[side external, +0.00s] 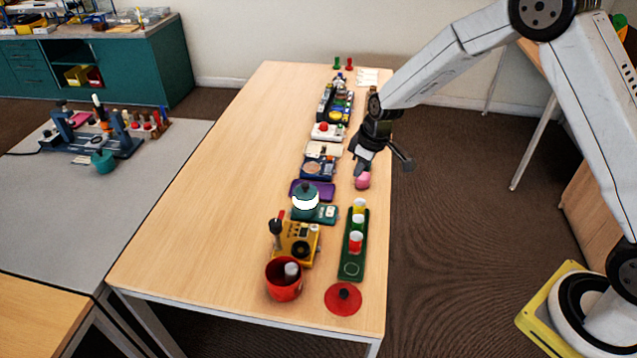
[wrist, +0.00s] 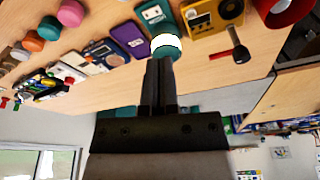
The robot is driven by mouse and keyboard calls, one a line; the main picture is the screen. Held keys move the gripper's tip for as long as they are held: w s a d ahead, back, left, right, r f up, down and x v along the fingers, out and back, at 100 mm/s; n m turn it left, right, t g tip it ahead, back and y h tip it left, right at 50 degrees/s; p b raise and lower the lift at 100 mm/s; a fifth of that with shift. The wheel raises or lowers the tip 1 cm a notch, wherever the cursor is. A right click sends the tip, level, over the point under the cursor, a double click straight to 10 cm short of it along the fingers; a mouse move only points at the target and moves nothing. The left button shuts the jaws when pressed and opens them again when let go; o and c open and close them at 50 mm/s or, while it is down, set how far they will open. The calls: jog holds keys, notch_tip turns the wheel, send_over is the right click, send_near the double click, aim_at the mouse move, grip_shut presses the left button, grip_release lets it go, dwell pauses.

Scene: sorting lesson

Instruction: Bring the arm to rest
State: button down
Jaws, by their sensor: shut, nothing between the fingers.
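My gripper (side external: 362,164) hangs above the right edge of the wooden table (side external: 215,165), near a pink round object (side external: 363,180). I cannot tell how far it is above that object. In the wrist view my gripper (wrist: 158,66) shows its two dark fingers together, with nothing between them. The wrist camera looks across the table at a tilt, with the tabletop at the top of the picture.
A row of objects lies along the table: a teal and white pot (side external: 306,203), a yellow box with a lever (side external: 298,243), a red cup (side external: 284,280), a green tray (side external: 350,268) and a red disc (side external: 343,299). The table's left half is clear. A grey bench (side external: 100,220) stands left.

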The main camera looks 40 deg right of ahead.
jog(key=s+r+m, duration=0.2)
jog(key=s+r, duration=0.2)
jog(key=s, duration=0.7)
jog(key=s+r+m+h, duration=0.1)
jog(key=s+r+m, duration=0.2)
jog(key=s, duration=0.8)
jog(key=shift+s+d+r, duration=0.35)
jog(key=shift+s+d, duration=0.05)
jog(key=shift+d, duration=0.05)
